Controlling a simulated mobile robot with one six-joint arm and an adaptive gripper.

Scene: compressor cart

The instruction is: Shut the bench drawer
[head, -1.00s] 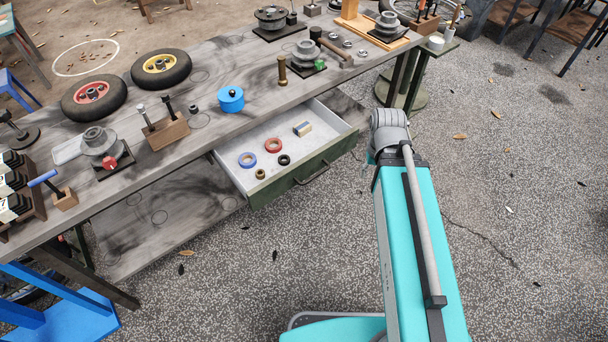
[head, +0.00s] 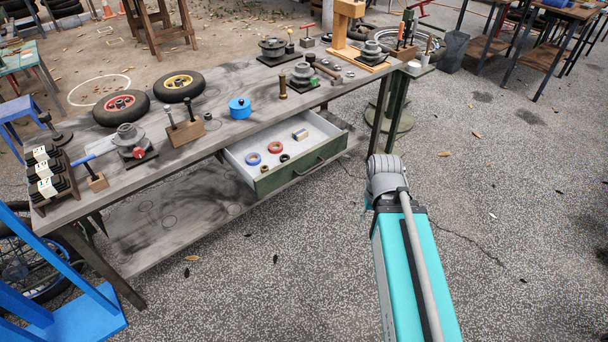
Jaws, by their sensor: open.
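The bench drawer (head: 272,181) stands pulled out from under the worktop of the bench, in the middle of the head view. It has a dark green front, a pale inside and a dark bar handle (head: 306,173). Inside lie a blue ring (head: 253,159), a red ring (head: 275,147), small dark and brass rings, and a small block (head: 300,134). My teal arm reaches up at the right of the drawer, apart from it in the picture. My gripper does not show; the arm ends in view at a grey joint.
The grey worktop (head: 222,140) carries two wheels, a blue pot (head: 240,108), a wooden block with tools (head: 185,132) and several metal parts. A lower shelf (head: 160,225) lies under it. A blue frame (head: 75,318) stands at lower left. The speckled floor before the drawer is clear.

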